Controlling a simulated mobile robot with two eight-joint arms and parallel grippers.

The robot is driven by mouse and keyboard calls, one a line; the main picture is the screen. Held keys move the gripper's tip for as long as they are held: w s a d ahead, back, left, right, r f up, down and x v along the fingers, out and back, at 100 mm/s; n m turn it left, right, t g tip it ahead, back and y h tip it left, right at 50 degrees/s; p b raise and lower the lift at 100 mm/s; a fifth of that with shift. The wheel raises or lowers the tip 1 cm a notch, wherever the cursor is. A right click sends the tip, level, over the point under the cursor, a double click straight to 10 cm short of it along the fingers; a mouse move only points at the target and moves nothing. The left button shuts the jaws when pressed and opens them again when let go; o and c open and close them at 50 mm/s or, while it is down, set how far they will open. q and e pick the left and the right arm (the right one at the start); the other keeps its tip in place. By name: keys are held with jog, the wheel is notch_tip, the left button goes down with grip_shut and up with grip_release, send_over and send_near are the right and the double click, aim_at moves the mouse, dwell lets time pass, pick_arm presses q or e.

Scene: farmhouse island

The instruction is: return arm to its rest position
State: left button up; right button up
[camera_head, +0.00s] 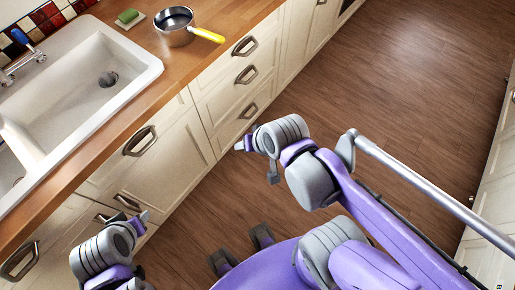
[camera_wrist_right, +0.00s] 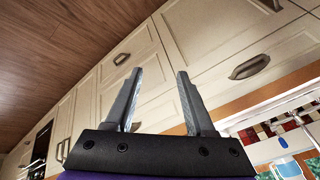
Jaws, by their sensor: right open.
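My right gripper (camera_head: 257,162) is in front of the cream cabinets, over the wood floor in the head view. Its two fingers stand apart with nothing between them, and the right wrist view shows the same open, empty jaws (camera_wrist_right: 160,78). My left gripper (camera_head: 132,219) is at the lower left, close to the cabinet fronts. Its fingers are small and partly hidden by the wrist, so I cannot tell how far they are apart. I see nothing held in it.
A pot with a yellow handle (camera_head: 175,27) and a green sponge (camera_head: 129,16) stand on the wooden counter (camera_head: 163,84) beside the white sink (camera_head: 92,72). Cabinets with metal handles (camera_head: 247,78) line the left. The wood floor (camera_head: 400,95) is clear. More cabinets (camera_head: 492,215) stand at the right edge.

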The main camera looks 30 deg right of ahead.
jog(key=n, duration=0.1)
jog(key=s+d+n, duration=0.1)
jog(key=n, duration=0.1)
jog(key=s+n+h, duration=0.1)
jog(key=shift+s+d+f+n, duration=0.1)
jog(key=shift+d+f+n, duration=0.05)
jog(key=shift+f+n, duration=0.2)
jog(key=shift+w+r+p, duration=0.3)
jog(key=shift+r+p, duration=0.5)
jog(key=shift+r, duration=0.15)
